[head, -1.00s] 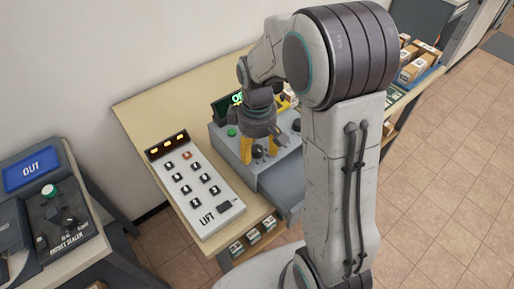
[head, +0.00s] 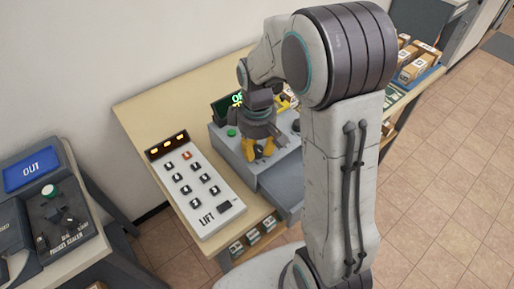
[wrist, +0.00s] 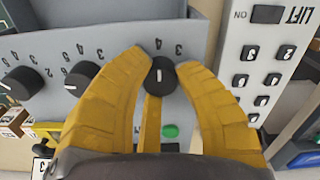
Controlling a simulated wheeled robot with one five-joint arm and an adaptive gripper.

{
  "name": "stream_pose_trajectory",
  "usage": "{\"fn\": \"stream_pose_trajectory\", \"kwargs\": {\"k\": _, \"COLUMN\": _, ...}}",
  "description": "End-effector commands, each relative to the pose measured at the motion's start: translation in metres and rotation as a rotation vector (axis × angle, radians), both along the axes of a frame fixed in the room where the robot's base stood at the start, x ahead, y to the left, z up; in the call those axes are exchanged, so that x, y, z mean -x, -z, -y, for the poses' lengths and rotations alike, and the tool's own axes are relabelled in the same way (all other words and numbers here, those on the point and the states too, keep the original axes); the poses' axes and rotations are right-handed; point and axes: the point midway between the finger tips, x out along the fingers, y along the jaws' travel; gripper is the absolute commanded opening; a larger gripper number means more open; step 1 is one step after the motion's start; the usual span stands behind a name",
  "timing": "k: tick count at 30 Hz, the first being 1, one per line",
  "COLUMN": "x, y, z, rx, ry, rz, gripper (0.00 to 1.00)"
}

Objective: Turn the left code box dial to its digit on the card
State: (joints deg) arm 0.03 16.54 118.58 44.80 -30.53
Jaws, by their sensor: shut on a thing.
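The code box (head: 222,143) is a grey box on the table, with a row of black dials on its face. My gripper (head: 257,153) is at this box, its yellow fingers pointing down. In the wrist view the fingers are shut around the left dial (wrist: 160,76), the one nearest the LIFT panel. Its white pointer line is visible, with printed digits beside it that are partly hidden. The middle dial (wrist: 82,78) and another dial (wrist: 22,83) stand free. In the head view my gripper covers the held dial. I cannot make out the card.
The LIFT panel (head: 199,196) with several buttons lies close beside the code box. A green button (wrist: 170,131) is near my fingers. A dark display (head: 228,106) stands behind the box. Parcels (head: 417,65) sit to the right, and the OUT machine (head: 40,200) to the left.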

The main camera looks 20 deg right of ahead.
Motion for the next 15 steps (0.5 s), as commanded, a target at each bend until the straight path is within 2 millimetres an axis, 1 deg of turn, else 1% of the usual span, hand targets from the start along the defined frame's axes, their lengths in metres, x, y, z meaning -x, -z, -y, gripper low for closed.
{"fn": "stream_pose_trajectory", "kwargs": {"k": 8, "x": 0.0008, "y": 0.0011, "z": 0.0, "rx": 0.0, "ry": 0.013, "rz": -0.004, "gripper": 0.0}}
{"fn": "stream_pose_trajectory", "kwargs": {"k": 15, "x": 0.0012, "y": 0.0022, "z": 0.0, "rx": 0.0, "ry": 0.121, "rz": -0.004, "gripper": 0.0}}
